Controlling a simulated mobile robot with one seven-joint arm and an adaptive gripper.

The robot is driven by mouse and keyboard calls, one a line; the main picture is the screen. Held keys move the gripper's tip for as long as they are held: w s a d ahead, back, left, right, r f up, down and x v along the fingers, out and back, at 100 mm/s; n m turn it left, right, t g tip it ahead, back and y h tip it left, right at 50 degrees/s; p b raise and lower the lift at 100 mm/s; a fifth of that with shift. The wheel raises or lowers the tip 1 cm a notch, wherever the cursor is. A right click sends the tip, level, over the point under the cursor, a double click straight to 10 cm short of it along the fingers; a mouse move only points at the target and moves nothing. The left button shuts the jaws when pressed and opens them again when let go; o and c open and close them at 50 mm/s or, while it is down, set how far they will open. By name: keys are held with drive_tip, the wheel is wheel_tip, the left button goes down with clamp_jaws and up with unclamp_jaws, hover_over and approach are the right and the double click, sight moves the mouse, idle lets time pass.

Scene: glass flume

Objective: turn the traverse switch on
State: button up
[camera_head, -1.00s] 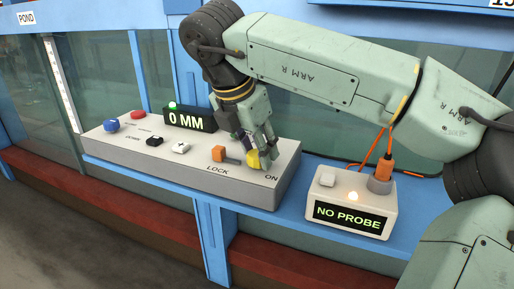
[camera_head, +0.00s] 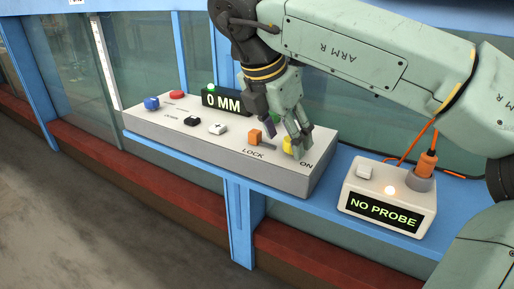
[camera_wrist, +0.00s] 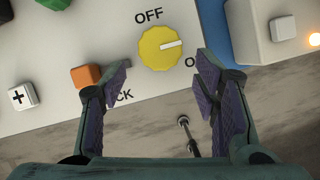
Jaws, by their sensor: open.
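The traverse switch is a round yellow knob (camera_wrist: 163,48) on the grey-white control panel (camera_wrist: 45,112). In the wrist view its white pointer line points right, towards the partly hidden ON label; OFF is printed above the knob. In the head view the knob (camera_head: 288,145) is mostly hidden by a finger. My gripper (camera_wrist: 163,72) is open and empty. In the wrist view its fingertips lie below and to either side of the knob. I cannot tell whether either finger touches it. The orange lock slider (camera_wrist: 88,76) is just outside the left finger.
A box reading NO PROBE (camera_head: 386,208) with an orange plug (camera_head: 427,162) stands right of the panel on the blue ledge (camera_head: 330,208). Blue, red, black and white buttons sit to the left.

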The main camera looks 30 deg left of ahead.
drive_tip(key=s+a, duration=0.3)
drive_tip(key=s, duration=0.6)
drive_tip(key=shift+s, duration=0.2)
